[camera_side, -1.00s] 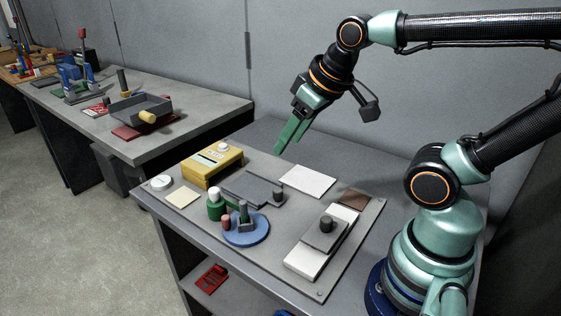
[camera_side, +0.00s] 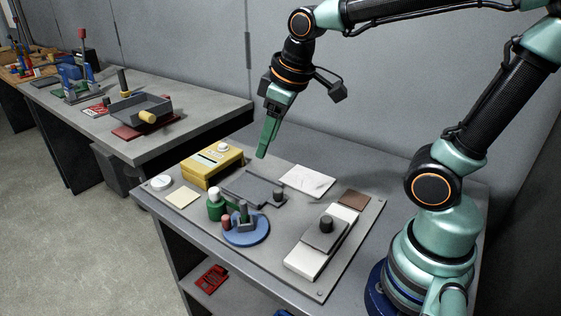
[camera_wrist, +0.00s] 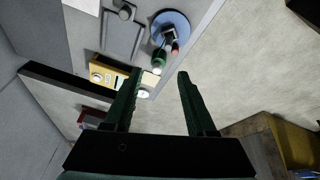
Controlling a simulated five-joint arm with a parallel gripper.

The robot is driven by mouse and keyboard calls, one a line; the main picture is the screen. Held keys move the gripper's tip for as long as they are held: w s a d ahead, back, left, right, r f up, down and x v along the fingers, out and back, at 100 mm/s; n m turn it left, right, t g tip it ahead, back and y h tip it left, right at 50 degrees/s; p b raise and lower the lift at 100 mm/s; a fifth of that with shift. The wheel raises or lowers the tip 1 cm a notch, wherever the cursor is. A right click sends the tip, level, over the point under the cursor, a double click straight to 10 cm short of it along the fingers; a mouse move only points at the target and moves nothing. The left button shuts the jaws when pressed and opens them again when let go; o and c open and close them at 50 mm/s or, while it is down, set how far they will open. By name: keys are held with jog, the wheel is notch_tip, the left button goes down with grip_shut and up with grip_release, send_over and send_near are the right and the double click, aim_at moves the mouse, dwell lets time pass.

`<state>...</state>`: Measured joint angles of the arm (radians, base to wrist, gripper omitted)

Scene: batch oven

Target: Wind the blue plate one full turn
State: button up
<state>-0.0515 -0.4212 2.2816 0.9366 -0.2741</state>
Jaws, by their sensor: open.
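The blue plate (camera_side: 259,236) is a round disc lying flat near the front edge of the grey board. A grey block-like piece (camera_side: 243,222) stands on it, and a small red knob (camera_side: 226,222) is at its left side. The blue plate also shows at the top of the wrist view (camera_wrist: 183,20). My gripper (camera_side: 262,156) hangs in the air above the back of the board, behind the plate and apart from it. In the wrist view my gripper (camera_wrist: 157,78) has its two green fingers spread with nothing held between them.
A green bottle-like piece with a white top (camera_side: 214,206) stands just left of the plate. A yellow box (camera_side: 212,166), a dark flat panel (camera_side: 247,186), a white sheet (camera_side: 308,181) and a white block with a grey slider (camera_side: 306,262) share the board. Another bench stands behind left.

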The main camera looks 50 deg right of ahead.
jog(key=w+a+f+n+g, duration=0.2)
jog(key=w+a+f+n, duration=0.1)
jog(key=w+f+n, duration=0.25)
jog(key=n+g, duration=0.2)
jog(key=n, duration=0.1)
send_near(226, 216)
notch_tip(226, 216, down, 11)
jog(key=shift+a+r, duration=0.15)
jog(key=shift+a, duration=0.05)
grip_shut()
